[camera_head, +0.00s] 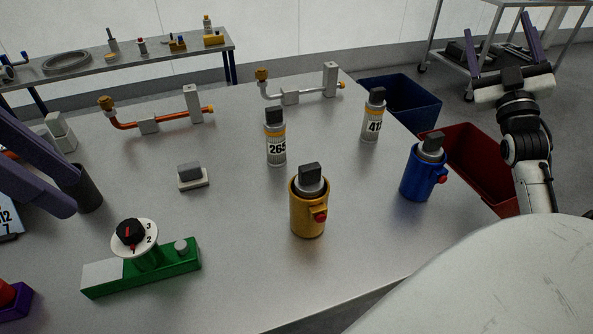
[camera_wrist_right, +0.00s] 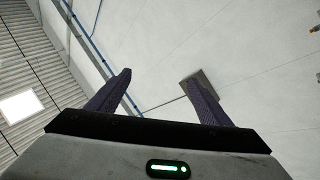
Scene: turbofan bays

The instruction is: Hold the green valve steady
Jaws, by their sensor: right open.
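The green valve (camera_head: 150,272) is at the front left of the table. It has a long green base with a pale grey end, a white dial marked with numbers, a black knob with a red pointer, and a small grey stud. My left gripper (camera_head: 72,195) comes in from the left edge, above and behind the valve, apart from it. Its two purple fingers look spread, with a dark cylinder beside their tips. My right gripper (camera_head: 500,42) is raised at the far right, away from the valve, open and empty. In the right wrist view its fingers (camera_wrist_right: 160,95) point at the wall and ceiling.
A yellow holder (camera_head: 308,213), a blue holder (camera_head: 416,178) and two numbered canisters (camera_head: 276,148) (camera_head: 373,120) stand right of the valve. Pipe fittings (camera_head: 150,122) lie at the back. A red bin (camera_head: 470,160) and blue bin (camera_head: 400,98) stand beyond the table.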

